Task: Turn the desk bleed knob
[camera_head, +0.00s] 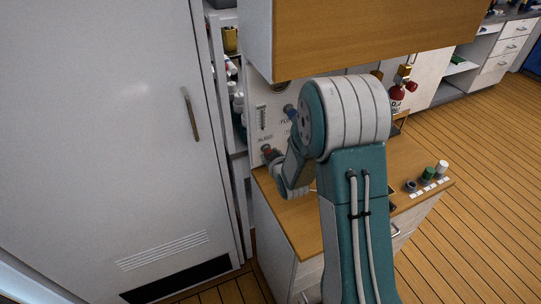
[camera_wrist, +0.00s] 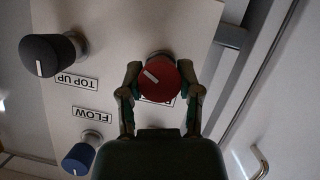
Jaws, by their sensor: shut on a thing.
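The red knob (camera_wrist: 160,80) with a white pointer line sits on the pale panel (camera_wrist: 150,25) in the wrist view. My gripper (camera_wrist: 160,72) has a finger on each side of it and is shut on it. The pointer slants toward the upper left in that picture. The label beside the knob is mostly hidden. In the head view the red knob (camera_head: 266,149) shows small at the panel's lower left, below a label, with my gripper (camera_head: 271,157) at it. My arm covers much of the panel there.
A black knob (camera_wrist: 48,55) marked TOP UP and a blue knob (camera_wrist: 78,158) marked FLOW stand left of my gripper in the wrist view. A wooden cabinet (camera_head: 370,35) hangs above.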

